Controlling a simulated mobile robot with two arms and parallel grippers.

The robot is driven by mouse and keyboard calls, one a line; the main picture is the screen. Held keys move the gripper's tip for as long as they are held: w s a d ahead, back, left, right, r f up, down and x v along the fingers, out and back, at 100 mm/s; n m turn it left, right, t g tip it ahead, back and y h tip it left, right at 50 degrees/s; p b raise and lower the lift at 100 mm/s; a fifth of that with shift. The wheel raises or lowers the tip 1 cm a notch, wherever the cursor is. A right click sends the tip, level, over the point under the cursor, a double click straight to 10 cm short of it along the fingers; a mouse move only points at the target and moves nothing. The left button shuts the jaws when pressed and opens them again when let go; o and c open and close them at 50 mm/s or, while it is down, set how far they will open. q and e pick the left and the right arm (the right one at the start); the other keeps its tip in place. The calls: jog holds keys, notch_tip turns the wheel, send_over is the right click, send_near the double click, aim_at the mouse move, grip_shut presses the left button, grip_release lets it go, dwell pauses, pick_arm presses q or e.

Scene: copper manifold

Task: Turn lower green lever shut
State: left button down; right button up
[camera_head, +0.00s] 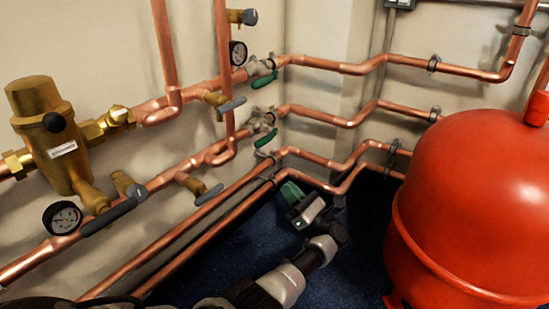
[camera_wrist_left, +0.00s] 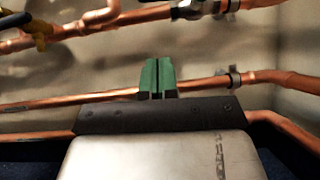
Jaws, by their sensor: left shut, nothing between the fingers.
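The lower green lever (camera_head: 265,138) sits on a valve on the middle copper pipe in the head view, hanging down and to the left along the wall. The upper green lever (camera_head: 264,81) is on a similar valve above it. My left gripper (camera_head: 289,190) has green fingertips and is below and slightly right of the lower lever, apart from it. In the left wrist view my left gripper (camera_wrist_left: 158,77) is shut with its green fingers together and nothing between them. A grey valve (camera_wrist_left: 190,9) shows at the top edge there; its lever is not clear. My right gripper is not in view.
Copper pipes (camera_head: 330,116) run along the wall and around the corner. A large red tank (camera_head: 470,200) stands at the right. A brass valve body (camera_head: 50,135) and a gauge (camera_head: 62,217) are at the left. Blue floor (camera_head: 225,265) shows below the pipes.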

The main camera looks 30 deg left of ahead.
aim_at(268, 138)
pick_arm(q)
jog(key=w+a+r+b, duration=0.1)
jog(key=a+r+b, duration=0.2)
jog(key=a+r, duration=0.4)
jog(key=shift+r, duration=0.6)
jog(key=shift+a, duration=0.1)
